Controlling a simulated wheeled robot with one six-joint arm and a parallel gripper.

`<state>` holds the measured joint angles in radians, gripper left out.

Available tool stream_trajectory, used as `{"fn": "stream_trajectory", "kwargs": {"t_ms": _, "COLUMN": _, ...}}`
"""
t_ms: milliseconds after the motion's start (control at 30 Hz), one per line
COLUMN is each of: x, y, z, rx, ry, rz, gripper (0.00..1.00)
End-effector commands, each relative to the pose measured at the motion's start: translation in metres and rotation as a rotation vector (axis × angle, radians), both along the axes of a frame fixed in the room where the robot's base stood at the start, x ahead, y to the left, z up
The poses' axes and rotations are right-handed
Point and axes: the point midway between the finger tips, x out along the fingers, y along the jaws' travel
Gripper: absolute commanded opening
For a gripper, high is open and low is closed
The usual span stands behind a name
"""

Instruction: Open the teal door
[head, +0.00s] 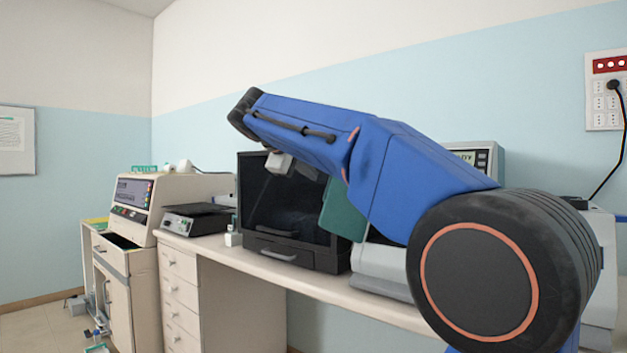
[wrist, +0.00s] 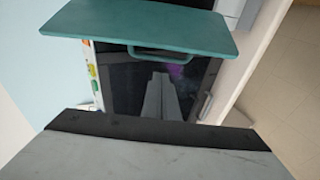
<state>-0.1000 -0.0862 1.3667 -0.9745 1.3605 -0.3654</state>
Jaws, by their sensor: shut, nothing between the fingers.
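In the head view the teal door (head: 342,212) stands out at an angle by the right side of a black cabinet (head: 337,258), partly hidden behind my arm. In the wrist view the teal door (wrist: 130,22) spans the top as a slanted panel, with a dark teal bar handle (wrist: 165,52) at its lower edge. The black front or inside of the cabinet (wrist: 120,85) shows below it. My gripper (wrist: 160,78) is shut and empty in front of that dark area, apart from the handle in the picture. In the head view my arm hides most of the gripper.
A black balance (head: 195,217) stands left of the cabinet on the white bench (head: 320,283). A beige machine (head: 140,200) is farther left. A grey device (head: 382,265) stands right of the cabinet, behind my arm. A lower pull (head: 277,256) sits on the cabinet's front.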

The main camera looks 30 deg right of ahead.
Motion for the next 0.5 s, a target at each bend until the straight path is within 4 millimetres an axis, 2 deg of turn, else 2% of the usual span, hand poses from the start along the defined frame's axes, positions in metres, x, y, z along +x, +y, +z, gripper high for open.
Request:
{"fn": "stream_trajectory", "kwargs": {"t_ms": 200, "x": -0.021, "y": 0.025, "z": 0.015, "rx": 0.001, "ry": 0.002, "rz": 0.003, "gripper": 0.00}}
{"fn": "stream_trajectory", "kwargs": {"t_ms": 500, "x": -0.033, "y": 0.037, "z": 0.023, "rx": 0.000, "ry": 0.003, "rz": 0.001, "gripper": 0.00}}
